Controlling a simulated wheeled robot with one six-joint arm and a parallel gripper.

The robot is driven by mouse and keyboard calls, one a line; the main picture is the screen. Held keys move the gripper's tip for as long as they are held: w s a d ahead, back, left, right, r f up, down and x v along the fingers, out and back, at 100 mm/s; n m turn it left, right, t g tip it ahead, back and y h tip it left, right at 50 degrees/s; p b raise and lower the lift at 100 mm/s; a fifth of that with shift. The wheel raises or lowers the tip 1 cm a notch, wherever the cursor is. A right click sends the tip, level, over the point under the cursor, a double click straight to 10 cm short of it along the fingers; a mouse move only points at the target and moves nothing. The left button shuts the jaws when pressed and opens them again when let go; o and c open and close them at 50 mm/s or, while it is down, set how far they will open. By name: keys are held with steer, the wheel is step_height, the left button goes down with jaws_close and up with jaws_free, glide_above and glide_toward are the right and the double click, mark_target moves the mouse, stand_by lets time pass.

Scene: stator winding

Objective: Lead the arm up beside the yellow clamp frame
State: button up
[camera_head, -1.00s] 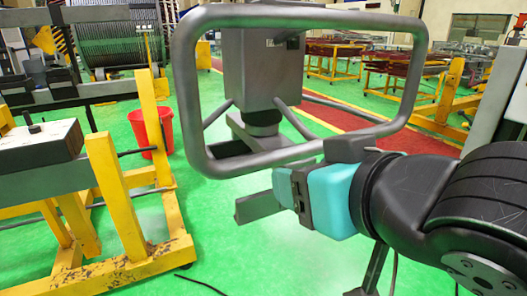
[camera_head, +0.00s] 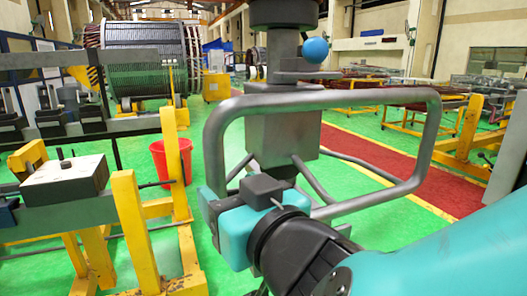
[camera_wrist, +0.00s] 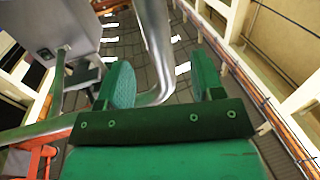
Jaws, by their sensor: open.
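The yellow clamp frame (camera_head: 132,232) stands at the left in the head view, with upright posts and a grey block with a small knob on top (camera_head: 65,180). My gripper's teal body shows to its right, with a clear gap between them. Its fingers are hard to make out there. In the wrist view my gripper (camera_wrist: 163,82) is open, with two green fingers apart. A bent grey tube (camera_wrist: 157,40) shows between and beyond them; I cannot tell whether it touches a finger.
A grey tubular frame (camera_head: 430,140) on a grey box column (camera_head: 285,140) stands around and behind my wrist. A red bucket (camera_head: 172,160) sits behind the clamp frame. A large wound drum (camera_head: 145,60) is at the back. Green floor lies between the clamp frame and my gripper.

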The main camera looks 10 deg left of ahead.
mark_target(220, 180)
steer(key=p+x, duration=0.1)
steer(key=x, duration=0.2)
steer(key=p+x, duration=0.2)
steer(key=x, duration=0.1)
steer(key=shift+r, duration=0.2)
steer(key=shift+w+a+f, duration=0.2)
steer(key=shift+w+a, duration=0.2)
steer(key=shift+w, duration=0.05)
jaws_close()
stand_by(1.5)
